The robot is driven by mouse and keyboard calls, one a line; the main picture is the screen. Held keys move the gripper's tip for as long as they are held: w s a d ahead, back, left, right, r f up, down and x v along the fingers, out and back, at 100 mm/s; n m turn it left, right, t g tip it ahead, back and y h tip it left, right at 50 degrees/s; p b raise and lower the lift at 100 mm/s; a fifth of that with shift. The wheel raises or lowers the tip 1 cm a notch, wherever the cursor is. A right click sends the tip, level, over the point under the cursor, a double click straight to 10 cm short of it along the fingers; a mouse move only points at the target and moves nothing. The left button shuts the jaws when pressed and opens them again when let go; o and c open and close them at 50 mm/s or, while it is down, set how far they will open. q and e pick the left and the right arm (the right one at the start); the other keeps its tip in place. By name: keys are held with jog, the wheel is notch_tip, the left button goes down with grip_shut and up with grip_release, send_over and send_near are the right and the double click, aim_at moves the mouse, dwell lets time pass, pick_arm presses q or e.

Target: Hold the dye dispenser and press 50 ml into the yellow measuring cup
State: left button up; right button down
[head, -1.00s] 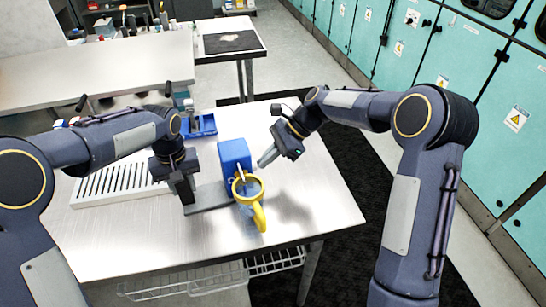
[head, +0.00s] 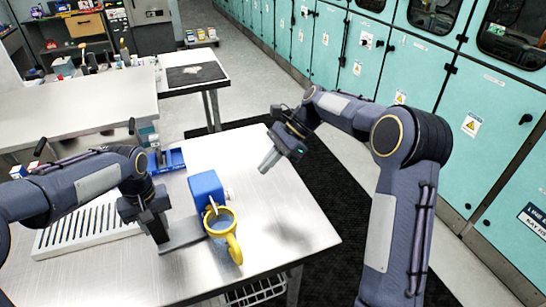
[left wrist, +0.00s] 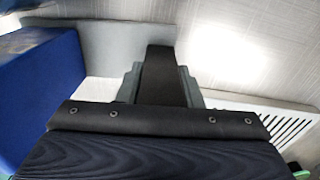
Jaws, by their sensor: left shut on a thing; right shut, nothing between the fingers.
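The dye dispenser (head: 207,189) is a blue block with a white knob on its right side and a grey plate (head: 190,234) reaching left. The yellow measuring cup (head: 235,249) stands just in front of it, its handle toward me; a small brownish stick-like part is at its rim. I cannot tell the liquid level. My left gripper (head: 160,240) is shut at the grey plate, left of the block; the left wrist view shows the plate around the fingers and the blue block at left. My right gripper (head: 268,162) is shut and empty, raised, behind and right of the dispenser.
A white slotted rack (head: 88,228) lies on the metal table (head: 285,215) to the left. A blue tray (head: 170,160) with a grey device stands behind the dispenser. Teal cabinets (head: 400,75) line the right side. The table's right part is clear.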

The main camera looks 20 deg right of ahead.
pick_arm(q)
jog(key=shift+a, duration=0.1)
pick_arm(e)
jog(key=v, duration=0.2)
jog(key=shift+d+r, duration=0.15)
jog(key=shift+d, duration=0.1)
dwell(0.4)
pick_arm(q)
jog(key=o, duration=1)
jog(key=shift+r+p, duration=3.5)
jog(key=shift+r, duration=1.05)
pick_arm(e)
notch_tip(320, 180, up, 7)
